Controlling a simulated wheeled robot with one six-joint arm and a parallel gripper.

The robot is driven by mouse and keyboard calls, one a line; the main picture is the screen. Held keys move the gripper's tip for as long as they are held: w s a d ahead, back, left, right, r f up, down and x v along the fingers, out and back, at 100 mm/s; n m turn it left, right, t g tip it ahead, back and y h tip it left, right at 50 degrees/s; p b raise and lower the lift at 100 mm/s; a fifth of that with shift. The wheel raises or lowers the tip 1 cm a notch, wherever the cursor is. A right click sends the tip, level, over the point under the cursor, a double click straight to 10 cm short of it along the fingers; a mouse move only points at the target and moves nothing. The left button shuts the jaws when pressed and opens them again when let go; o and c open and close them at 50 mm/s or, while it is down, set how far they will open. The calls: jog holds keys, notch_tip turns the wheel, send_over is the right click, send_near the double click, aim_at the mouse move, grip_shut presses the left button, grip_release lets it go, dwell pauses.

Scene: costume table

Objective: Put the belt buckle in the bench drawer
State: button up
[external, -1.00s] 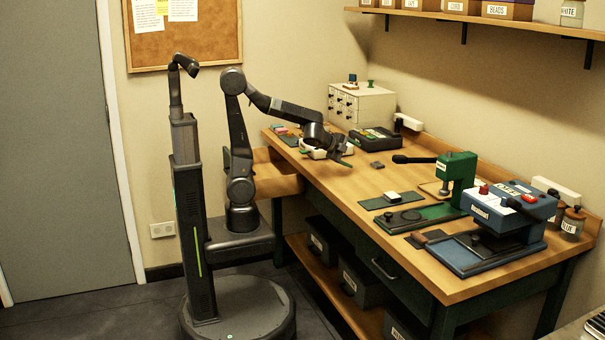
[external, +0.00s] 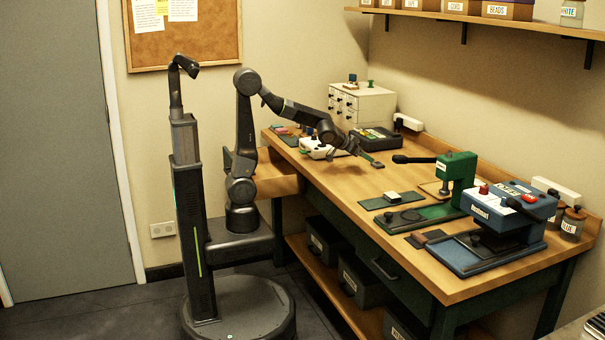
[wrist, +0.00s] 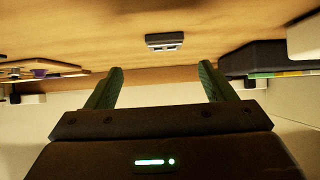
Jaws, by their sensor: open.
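A small dark grey block, which I take to be the belt buckle (external: 377,165), lies on the bench top. In the wrist view the buckle (wrist: 164,41) shows two pale patches and lies beyond the fingertips, between their lines. My gripper (external: 366,156) is open and empty, just above and beside the buckle; the wrist view shows its two green fingers apart (wrist: 160,72). A wooden drawer (external: 278,187) sticks out open at the bench's left end, partly hidden by my arm. Another bench drawer (external: 387,272), green with a dark handle, is shut at the front.
A white device (external: 316,150) stands left of the gripper, with a dark box (external: 374,138) behind it. A white cabinet of small drawers (external: 362,105) stands at the back. Green and blue presses (external: 455,180) fill the right. Bare wood lies around the buckle.

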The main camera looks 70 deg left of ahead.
aim_at(377, 163)
jog(key=x, duration=0.2)
jog(key=shift+w+f, duration=0.2)
jog(key=x, duration=0.4)
jog(key=shift+w+a+f, duration=0.1)
jog(key=shift+a, duration=0.3)
jog(key=shift+w+f, duration=0.25)
jog(key=shift+w, duration=0.2)
jog(key=c, duration=1.2)
jog(key=shift+o, duration=0.2)
